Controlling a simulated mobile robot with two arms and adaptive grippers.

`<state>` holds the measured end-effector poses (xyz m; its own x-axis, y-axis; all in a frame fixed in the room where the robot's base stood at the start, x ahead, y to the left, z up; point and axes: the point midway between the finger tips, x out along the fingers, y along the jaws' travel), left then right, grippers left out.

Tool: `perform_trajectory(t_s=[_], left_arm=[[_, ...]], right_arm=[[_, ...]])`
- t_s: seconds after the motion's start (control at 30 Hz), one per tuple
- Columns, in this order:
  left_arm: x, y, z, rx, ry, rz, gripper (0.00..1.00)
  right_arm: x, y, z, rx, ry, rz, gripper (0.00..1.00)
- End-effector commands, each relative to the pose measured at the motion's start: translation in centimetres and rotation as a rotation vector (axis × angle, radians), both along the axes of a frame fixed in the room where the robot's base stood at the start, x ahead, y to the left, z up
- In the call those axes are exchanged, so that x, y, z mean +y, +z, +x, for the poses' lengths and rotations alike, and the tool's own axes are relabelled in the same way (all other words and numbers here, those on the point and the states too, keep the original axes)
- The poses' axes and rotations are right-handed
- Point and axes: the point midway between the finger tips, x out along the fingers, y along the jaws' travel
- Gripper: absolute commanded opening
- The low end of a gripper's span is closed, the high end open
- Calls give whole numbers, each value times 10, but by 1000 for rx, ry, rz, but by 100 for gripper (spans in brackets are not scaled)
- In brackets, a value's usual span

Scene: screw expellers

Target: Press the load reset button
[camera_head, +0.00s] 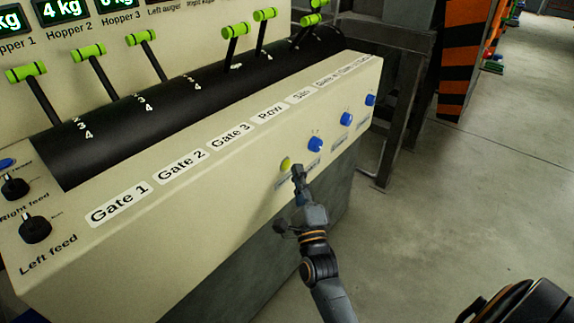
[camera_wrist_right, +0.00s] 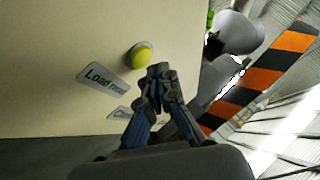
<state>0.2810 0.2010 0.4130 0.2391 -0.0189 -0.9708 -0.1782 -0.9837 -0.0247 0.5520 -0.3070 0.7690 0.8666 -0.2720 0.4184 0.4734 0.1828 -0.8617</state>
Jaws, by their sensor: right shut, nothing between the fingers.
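The load reset button is a round yellow-green button (camera_head: 286,163) on the front face of the cream control console. In the right wrist view the yellow button (camera_wrist_right: 139,56) sits beside a label (camera_wrist_right: 103,79) whose readable part starts with "Load". My right gripper (camera_head: 298,170) is shut and empty, just right of and below the button in the head view. In the right wrist view its closed fingertips (camera_wrist_right: 158,72) appear just below and right of the button. I cannot tell whether they touch it. My left gripper is not in view.
Several blue knobs (camera_head: 315,145) line the same console face to the right. Green-handled levers (camera_head: 142,38) and black feed knobs (camera_head: 36,229) are on the console top. An orange-black striped post (camera_head: 467,50) stands behind.

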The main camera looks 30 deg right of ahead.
Motion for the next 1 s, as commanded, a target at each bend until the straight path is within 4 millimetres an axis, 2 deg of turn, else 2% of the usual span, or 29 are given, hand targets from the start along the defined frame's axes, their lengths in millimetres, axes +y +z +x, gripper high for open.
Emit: perform_trajectory(t_s=[0.63, 1.0], left_arm=[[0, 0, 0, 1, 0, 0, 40], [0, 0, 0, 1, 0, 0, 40]], right_arm=[[0, 0, 0, 0, 0, 0, 0], [3, 0, 8, 0, 0, 0, 0]])
